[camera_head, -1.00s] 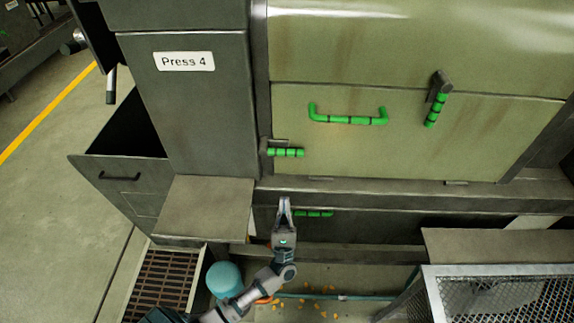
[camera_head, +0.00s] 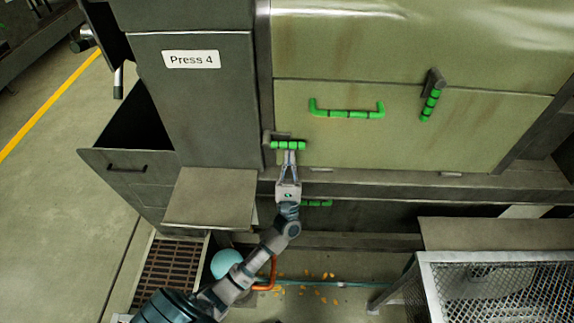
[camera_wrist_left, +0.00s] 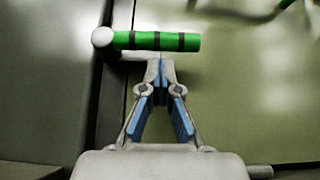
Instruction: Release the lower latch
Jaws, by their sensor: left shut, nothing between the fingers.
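The lower latch (camera_head: 288,145) has a green, black-banded handle lying level at the lower left corner of the pale green panel (camera_head: 400,140). In the left wrist view the latch handle (camera_wrist_left: 158,41) runs right from a round grey pivot. My left gripper (camera_head: 289,153) points up at the handle from just below. Its fingertips (camera_wrist_left: 159,62) are shut with nothing between them. They are at or just under the handle's underside; I cannot tell whether they touch. Another green latch (camera_head: 430,103) at the panel's upper right stands nearly upright. My right gripper is not in view.
A green pull handle (camera_head: 346,112) is on the panel. A dark ledge (camera_head: 380,182) runs below it, with another green handle (camera_head: 317,203) lower down. A mesh-sided frame (camera_head: 500,285) stands at the lower right, and a grey shelf (camera_head: 212,195) juts out at left.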

